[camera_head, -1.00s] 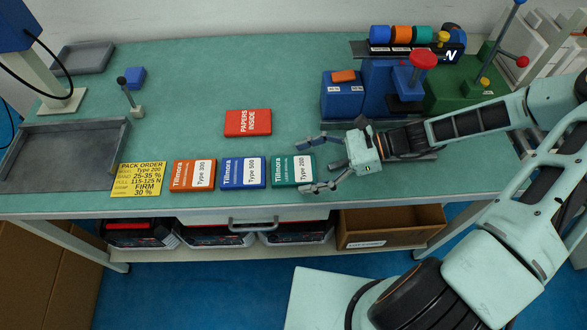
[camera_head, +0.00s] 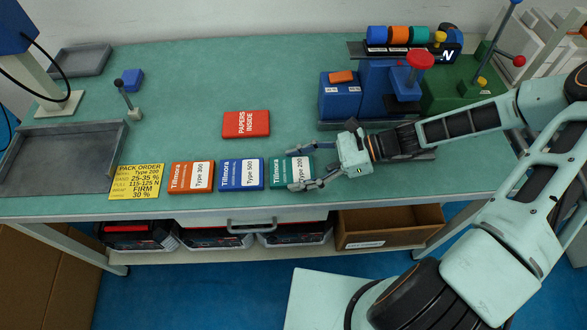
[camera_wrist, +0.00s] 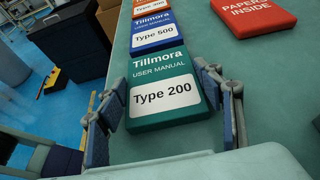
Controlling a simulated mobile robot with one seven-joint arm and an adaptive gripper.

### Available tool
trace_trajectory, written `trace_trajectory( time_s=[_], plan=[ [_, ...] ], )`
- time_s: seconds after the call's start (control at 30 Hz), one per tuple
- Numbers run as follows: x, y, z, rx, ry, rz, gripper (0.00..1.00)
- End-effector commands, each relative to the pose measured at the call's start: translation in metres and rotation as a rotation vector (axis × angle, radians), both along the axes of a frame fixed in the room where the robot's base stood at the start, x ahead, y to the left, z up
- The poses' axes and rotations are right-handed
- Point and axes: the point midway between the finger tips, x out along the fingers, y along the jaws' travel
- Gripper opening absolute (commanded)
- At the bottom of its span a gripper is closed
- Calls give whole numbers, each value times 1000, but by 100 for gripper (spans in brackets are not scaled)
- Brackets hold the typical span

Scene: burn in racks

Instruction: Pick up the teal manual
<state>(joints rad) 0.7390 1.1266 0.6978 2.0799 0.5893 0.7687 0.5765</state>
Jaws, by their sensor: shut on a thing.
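The teal manual (camera_head: 290,172), with a white "Type 200" label, lies on the green bench top near its front edge, at the right end of a row of manuals. My gripper (camera_head: 302,166) reaches it from the right and is shut on it, one finger on each long side. In the wrist view the teal manual (camera_wrist: 166,88) sits between the two finger pads of my gripper (camera_wrist: 158,102). Its label faces up. I cannot tell any gap between the manual and the bench.
A blue "Type 500" manual (camera_head: 241,174) and an orange "Type 300" manual (camera_head: 191,177) lie to the left, then a yellow pack order card (camera_head: 136,182). A red "Papers inside" folder (camera_head: 246,124) lies behind. A blue machine (camera_head: 375,90) stands at the back right.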

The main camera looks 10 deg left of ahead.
Motion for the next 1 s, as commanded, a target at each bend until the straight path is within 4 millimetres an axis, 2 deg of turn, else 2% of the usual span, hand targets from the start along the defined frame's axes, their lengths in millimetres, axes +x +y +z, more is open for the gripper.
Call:
trace_trajectory(
  time_s=[0.27, 0.47, 0.73, 1.0],
  plan=[
    [0, 0, 9, -1, -1, 0, 34],
    [-3, -1, 38, -1, -3, 1, 34],
    [-54, -3, 96, -4, -1, -1, 34],
    [-115, -4, 121, -2, 3, -2, 34]
  ],
)
